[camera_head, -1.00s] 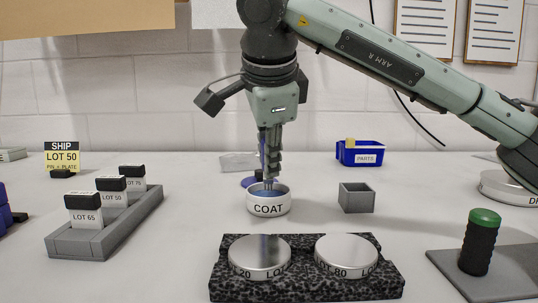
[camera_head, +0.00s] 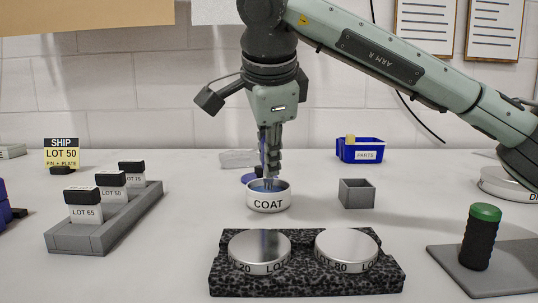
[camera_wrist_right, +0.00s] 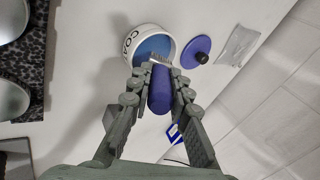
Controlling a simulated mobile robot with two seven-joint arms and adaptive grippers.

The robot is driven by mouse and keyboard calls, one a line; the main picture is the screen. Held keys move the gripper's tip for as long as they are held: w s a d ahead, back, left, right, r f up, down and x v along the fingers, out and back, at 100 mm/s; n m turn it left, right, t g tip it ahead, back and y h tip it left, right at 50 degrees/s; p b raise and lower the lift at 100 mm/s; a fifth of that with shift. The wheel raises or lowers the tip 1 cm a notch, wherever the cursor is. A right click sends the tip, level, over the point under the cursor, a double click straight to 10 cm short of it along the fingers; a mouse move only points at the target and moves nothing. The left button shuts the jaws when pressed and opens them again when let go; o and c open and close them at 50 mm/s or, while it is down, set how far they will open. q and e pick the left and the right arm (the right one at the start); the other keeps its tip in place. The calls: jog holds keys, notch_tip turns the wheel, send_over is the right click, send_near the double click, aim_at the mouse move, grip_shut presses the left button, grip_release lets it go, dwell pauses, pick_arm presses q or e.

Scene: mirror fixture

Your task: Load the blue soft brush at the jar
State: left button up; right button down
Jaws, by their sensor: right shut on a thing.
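My right gripper (camera_head: 269,168) is shut on the blue soft brush, whose thick blue handle (camera_wrist_right: 160,90) shows between the fingers in the right wrist view. The brush points down at the white jar marked COAT (camera_head: 268,204), and its lower end is at or inside the jar's mouth. Blue liquid (camera_wrist_right: 154,46) shows inside the jar in the wrist view. How deep the bristles sit cannot be told. The jar's blue lid (camera_wrist_right: 196,52) with a dark knob lies on the table behind the jar. My left gripper is not in view.
A speckled black block (camera_head: 306,285) with two silver discs stands in front of the jar. A small grey open box (camera_head: 357,195), blue parts bin (camera_head: 360,150) and green-topped black cylinder (camera_head: 480,238) are at right.

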jog(key=shift+f+b, duration=0.4)
jog(key=shift+f, duration=0.2)
dwell(1.2)
jog(key=shift+r, duration=0.15)
jog(key=shift+r+p, duration=2.7)
jog(key=shift+r, duration=0.75)
